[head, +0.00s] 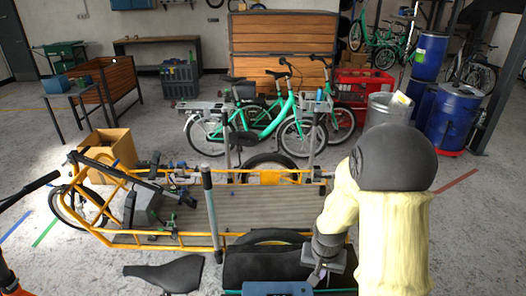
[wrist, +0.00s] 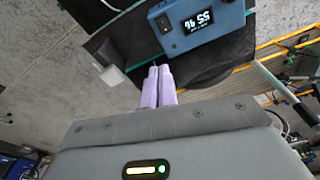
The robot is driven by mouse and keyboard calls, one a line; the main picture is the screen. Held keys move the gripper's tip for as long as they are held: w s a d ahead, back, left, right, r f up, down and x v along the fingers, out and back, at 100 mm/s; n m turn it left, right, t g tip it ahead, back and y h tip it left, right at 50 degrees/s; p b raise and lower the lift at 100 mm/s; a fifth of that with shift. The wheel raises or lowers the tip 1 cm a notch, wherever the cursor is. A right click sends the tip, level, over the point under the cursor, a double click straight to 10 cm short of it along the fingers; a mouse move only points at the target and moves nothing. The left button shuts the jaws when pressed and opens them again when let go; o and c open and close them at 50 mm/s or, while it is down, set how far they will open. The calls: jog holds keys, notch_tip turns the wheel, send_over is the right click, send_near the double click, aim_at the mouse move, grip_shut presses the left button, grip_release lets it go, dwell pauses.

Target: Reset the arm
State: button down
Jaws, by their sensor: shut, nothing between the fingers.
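My arm (head: 392,210) in a pale yellow cover with a dark grey joint stands at the right of the head view and bends down to the front. My gripper (wrist: 159,70) shows in the wrist view with its two lilac fingers together and nothing between them. In the head view my gripper (head: 318,274) is low, near a black padded surface (head: 262,262). A blue box with a lit display (wrist: 198,22) lies just beyond the fingertips in the wrist view, apart from them in the picture. The same blue box (head: 278,289) is cut by the bottom edge of the head view.
A yellow-framed cargo bike (head: 160,238) with a grey slatted deck stands close in front. A black saddle (head: 165,273) is at lower left. A cardboard box (head: 108,150), green bikes (head: 270,112) and blue barrels (head: 452,118) stand farther back. Open floor lies between.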

jog(key=s+r+n+t, duration=0.1)
jog(key=s+r+n, duration=0.2)
jog(key=s+r, duration=0.7)
jog(key=shift+s+a+r, duration=0.2)
jog(key=shift+a+r, duration=0.1)
jog(key=shift+r, duration=0.25)
jog(key=shift+s, duration=0.1)
